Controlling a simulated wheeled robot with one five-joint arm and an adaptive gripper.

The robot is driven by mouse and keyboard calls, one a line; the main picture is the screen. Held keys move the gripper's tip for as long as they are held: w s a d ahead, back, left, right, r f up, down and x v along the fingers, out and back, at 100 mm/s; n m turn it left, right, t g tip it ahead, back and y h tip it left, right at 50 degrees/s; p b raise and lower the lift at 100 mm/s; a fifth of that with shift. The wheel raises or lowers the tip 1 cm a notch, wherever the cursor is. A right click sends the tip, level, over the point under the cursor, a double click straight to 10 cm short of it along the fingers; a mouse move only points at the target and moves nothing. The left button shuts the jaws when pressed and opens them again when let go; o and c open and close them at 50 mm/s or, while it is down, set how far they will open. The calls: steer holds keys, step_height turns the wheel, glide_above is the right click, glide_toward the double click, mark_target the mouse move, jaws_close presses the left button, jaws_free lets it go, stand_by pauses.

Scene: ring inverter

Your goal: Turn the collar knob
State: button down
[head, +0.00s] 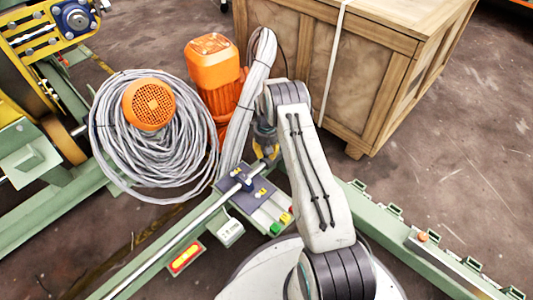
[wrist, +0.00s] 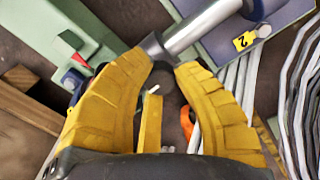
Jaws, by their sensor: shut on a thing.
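The collar knob (wrist: 155,46) shows in the wrist view as a dark grey metal piece at the end of a shiny rod (wrist: 203,25). My gripper (wrist: 165,62) has yellow ribbed fingers, and their tips close on the collar from both sides. In the head view my gripper (head: 266,146) reaches down at the upper end of the long rod (head: 197,218), beside a dark mounting plate (head: 236,185). The collar is mostly hidden by the fingers in the head view.
Orange motors (head: 212,68) and coiled grey cable (head: 115,165) stand to the left. A wooden crate (head: 360,70) stands behind my arm. Green rails (head: 420,255) run below. A small box with coloured buttons (head: 281,222) sits near the rod. Open floor (head: 470,160) lies to the right.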

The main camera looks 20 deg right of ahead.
steer(key=shift+m, duration=0.3)
steer(key=c, duration=0.9)
jaws_free()
steer(key=shift+c, duration=0.2)
step_height(320, 180, up, 12)
stand_by(0.4)
